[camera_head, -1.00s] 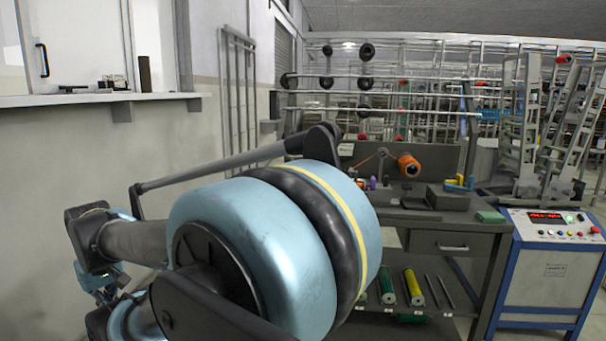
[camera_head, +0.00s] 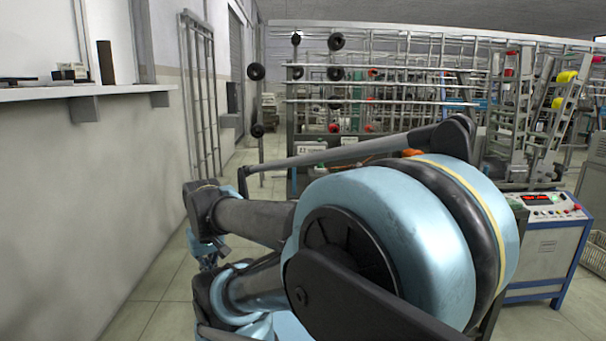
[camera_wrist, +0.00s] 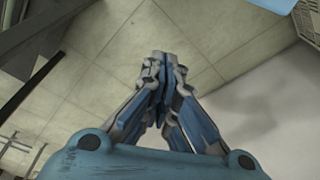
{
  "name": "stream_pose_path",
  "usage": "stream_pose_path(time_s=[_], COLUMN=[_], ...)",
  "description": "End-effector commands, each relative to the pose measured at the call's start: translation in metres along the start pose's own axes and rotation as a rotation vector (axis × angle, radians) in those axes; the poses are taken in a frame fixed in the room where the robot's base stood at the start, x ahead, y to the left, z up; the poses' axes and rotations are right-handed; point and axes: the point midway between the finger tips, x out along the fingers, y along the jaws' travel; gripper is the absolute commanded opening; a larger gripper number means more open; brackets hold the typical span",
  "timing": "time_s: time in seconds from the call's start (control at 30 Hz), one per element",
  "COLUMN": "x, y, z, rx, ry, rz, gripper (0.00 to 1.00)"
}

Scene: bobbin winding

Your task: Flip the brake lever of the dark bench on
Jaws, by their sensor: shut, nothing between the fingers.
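In the head view, the dark bench is almost wholly hidden behind my arm. Only a bit of orange (camera_head: 412,152), apparently the spool on it, shows above the arm. I cannot see the brake lever in either view. In the wrist view, my gripper (camera_wrist: 160,68) is shut and empty, with its fingertips together. It hangs over bare floor tiles, apart from any object.
A blue and white control cabinet (camera_head: 543,248) with a red display stands at the right. Metal racks (camera_head: 390,85) with spools fill the back. A pale wall with a shelf (camera_head: 80,91) runs along the left. The floor (camera_head: 150,300) beside that wall is clear.

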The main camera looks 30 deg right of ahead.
Motion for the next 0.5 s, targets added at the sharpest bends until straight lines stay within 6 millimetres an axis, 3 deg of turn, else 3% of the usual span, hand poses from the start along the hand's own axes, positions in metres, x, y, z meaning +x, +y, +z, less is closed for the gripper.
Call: stream_pose_path(time_s=[0.37, 0.5], x=[0.0001, -0.0086], y=[-0.0001, 0.0038], z=[0.0002, 0.0041], rx=[0.0, -0.003], ry=[0.0, 0.009], rz=[0.0, 0.015], gripper=[0.0, 0.0])
